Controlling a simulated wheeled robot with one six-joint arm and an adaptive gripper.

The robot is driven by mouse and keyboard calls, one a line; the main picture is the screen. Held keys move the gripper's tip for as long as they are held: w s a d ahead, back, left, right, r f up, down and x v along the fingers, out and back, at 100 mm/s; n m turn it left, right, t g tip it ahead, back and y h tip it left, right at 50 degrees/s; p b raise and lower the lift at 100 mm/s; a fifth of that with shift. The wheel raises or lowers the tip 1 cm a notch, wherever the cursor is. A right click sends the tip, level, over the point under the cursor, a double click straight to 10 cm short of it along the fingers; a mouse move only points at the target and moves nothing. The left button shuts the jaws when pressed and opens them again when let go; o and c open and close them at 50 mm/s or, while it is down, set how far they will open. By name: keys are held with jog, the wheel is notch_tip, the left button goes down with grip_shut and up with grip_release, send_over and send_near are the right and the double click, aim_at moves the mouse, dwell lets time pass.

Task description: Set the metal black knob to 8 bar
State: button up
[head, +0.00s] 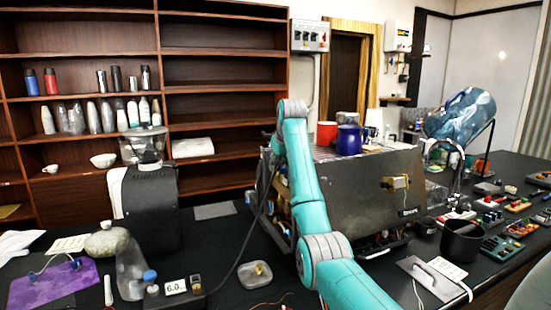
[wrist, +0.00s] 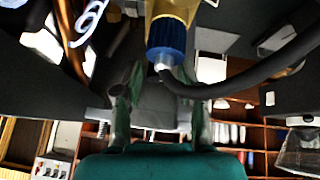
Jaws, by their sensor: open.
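A small readout (head: 175,287) showing what looks like 6.0 stands at the front of the counter in the head view. I cannot make out the metal black knob for certain in either view. The brewer (head: 370,190) is a grey-sided machine with an open left end, partly behind my arm. In the wrist view, a blue ribbed cap (wrist: 166,37) with a pale tip sits on a yellowish body. My gripper (wrist: 160,95) is open below this cap, its green fingers apart with nothing held between them. My arm hides the gripper in the head view.
A black hose (wrist: 245,85) crosses the wrist view close to my right finger. A black grinder (head: 148,205) stands left of the brewer. A shallow dish (head: 256,273) and loose cables lie in front. Cups, including a blue mug (head: 349,141), stand on the brewer.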

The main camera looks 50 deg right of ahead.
grip_shut()
jog(key=m, duration=0.1)
jog(key=m+g+h, duration=0.1)
jog(key=shift+w+a+m, duration=0.25)
jog(key=shift+m, duration=0.05)
jog(key=m+g+h, duration=0.1)
jog(key=m, duration=0.1)
jog(key=shift+m, duration=0.3)
jog(key=shift+w+m+g, duration=0.15)
jog(key=shift+m+g, duration=0.35)
jog(key=shift+m, duration=0.1)
jog(key=m+g, duration=0.1)
jog(key=m, duration=0.1)
jog(key=m+g, duration=0.1)
jog(key=m, duration=0.1)
jog(key=shift+a+r+h, duration=0.1)
jog(key=shift+a+h, duration=0.05)
jog(key=shift+h, duration=0.25)
